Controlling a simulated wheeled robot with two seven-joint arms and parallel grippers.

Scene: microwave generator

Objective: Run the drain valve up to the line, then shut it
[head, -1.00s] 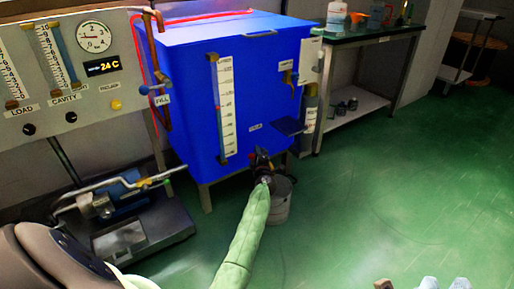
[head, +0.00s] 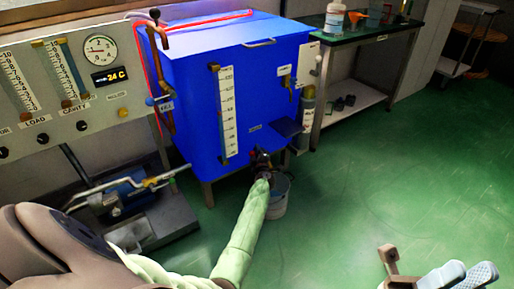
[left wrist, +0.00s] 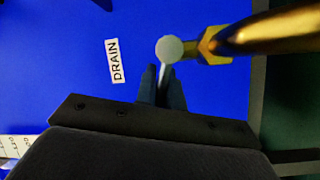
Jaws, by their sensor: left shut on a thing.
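The blue tank (head: 200,100) stands at the centre of the head view. A white level scale (head: 228,115) is on its front; the level and any line are too small to read. My left gripper (head: 262,164) is at the drain valve, low on the tank front. In the left wrist view its fingers (left wrist: 163,85) are shut on the thin valve lever (left wrist: 164,73), below the round pale hub (left wrist: 170,48). A brass pipe (left wrist: 265,35) runs right from the hub, and a DRAIN label (left wrist: 115,61) is on the tank. A bucket (head: 278,198) stands below the valve, partly hidden by my arm.
Pale, two-pronged parts of mine (head: 450,277) show at bottom right; their jaw state is unclear. A gauge panel (head: 70,90) and a pump (head: 125,195) are at left. A bench (head: 375,40) with bottles stands at right. The green floor (head: 400,165) is open.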

